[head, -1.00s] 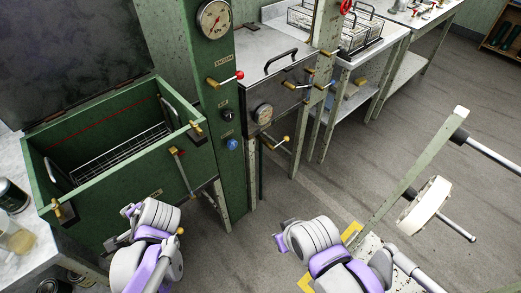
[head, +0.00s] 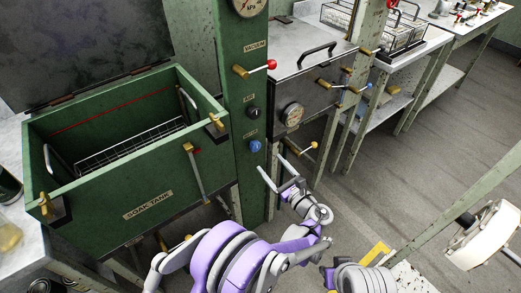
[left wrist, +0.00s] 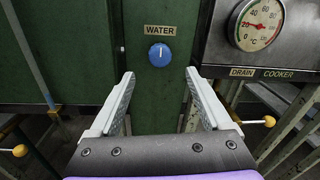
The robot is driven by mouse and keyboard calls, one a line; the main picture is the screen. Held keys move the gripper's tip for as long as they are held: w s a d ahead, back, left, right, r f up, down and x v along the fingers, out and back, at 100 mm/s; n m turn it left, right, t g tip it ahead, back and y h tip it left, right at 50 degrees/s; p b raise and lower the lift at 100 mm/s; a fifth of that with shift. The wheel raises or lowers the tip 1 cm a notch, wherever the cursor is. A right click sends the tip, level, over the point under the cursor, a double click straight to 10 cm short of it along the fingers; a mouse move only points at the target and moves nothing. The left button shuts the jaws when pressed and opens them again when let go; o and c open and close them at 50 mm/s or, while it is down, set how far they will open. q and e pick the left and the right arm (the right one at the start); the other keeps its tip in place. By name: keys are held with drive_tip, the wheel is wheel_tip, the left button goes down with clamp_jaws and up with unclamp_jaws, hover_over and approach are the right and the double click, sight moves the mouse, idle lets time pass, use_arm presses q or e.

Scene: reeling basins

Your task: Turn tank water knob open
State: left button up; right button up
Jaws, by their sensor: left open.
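The blue water knob (head: 255,146) sits low on the green column, below a black knob (head: 254,112). In the left wrist view the blue knob (left wrist: 160,54) shows under a WATER label (left wrist: 160,30), its white pointer line upright. My left gripper (head: 281,172) is open and empty, in front of the column to the lower right of the knob. In the left wrist view its two fingers (left wrist: 160,85) spread below and to either side of the knob, apart from it. The green soak tank (head: 148,205) stands left of the column. My right gripper is not visible.
A red-tipped vacuum lever (head: 255,68) juts from the column above. Right of it stands the drain cooker (head: 305,72) with a dial gauge (head: 293,115) and a brass handle (head: 303,150).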

sight(257, 148)
use_arm(q)
drive_tip(key=x, duration=0.9)
clamp_jaws()
